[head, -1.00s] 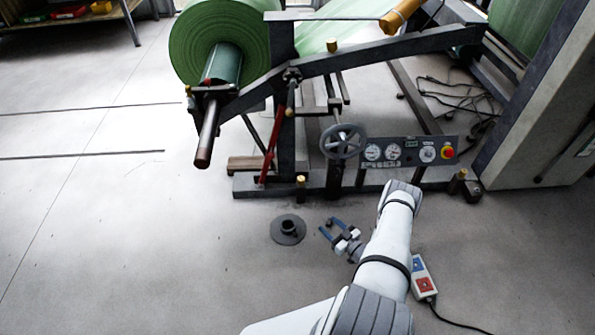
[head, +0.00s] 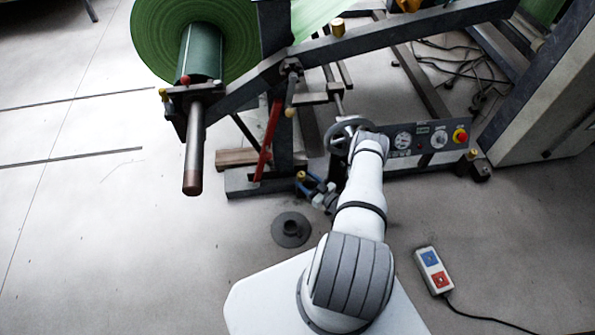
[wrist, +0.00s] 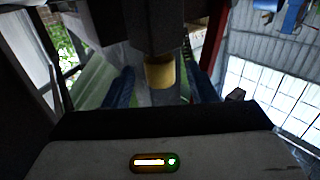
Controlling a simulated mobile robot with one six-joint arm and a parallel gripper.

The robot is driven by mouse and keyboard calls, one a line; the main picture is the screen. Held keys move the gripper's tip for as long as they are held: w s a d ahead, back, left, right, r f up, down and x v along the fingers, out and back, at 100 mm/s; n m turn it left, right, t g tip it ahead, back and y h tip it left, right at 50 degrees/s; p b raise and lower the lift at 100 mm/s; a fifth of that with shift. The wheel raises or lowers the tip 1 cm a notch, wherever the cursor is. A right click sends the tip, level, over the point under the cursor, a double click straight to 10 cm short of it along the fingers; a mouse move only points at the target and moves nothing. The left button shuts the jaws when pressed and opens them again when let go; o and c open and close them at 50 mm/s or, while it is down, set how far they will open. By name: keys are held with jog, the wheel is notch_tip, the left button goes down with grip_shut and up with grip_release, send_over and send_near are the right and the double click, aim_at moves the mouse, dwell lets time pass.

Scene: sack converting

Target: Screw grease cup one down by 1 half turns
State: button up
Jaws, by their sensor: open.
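A small brass grease cup (head: 301,175) sits low at the front foot of the unwind stand. My gripper (head: 309,183) is open, with its blue fingers right at this cup in the head view. In the wrist view, a brass cup (wrist: 160,73) shows between the two blue fingers, with visible gaps on both sides. Other brass cups show on top of the frame (head: 337,25) and at the right foot (head: 472,153). I cannot read any number marking on the cups.
A handwheel (head: 345,132) and a gauge panel (head: 425,140) with a red button stand just right of my gripper. A dark round flanged piece (head: 291,230) lies on the floor. A pendant (head: 433,270) with a cable lies at right. A green roll (head: 160,40) hangs above left.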

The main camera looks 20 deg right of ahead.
aim_at(299, 174)
jog(key=b+x, duration=0.1)
jog(key=x, duration=0.4)
jog(key=shift+w, duration=0.1)
jog(key=c, duration=0.9)
jog(key=shift+d, duration=0.25)
jog(key=shift+c, duration=0.3)
jog(key=shift+a, duration=0.15)
jog(key=shift+m+h, duration=0.3)
jog(key=shift+h, duration=0.2)
jog(key=shift+t, duration=0.3)
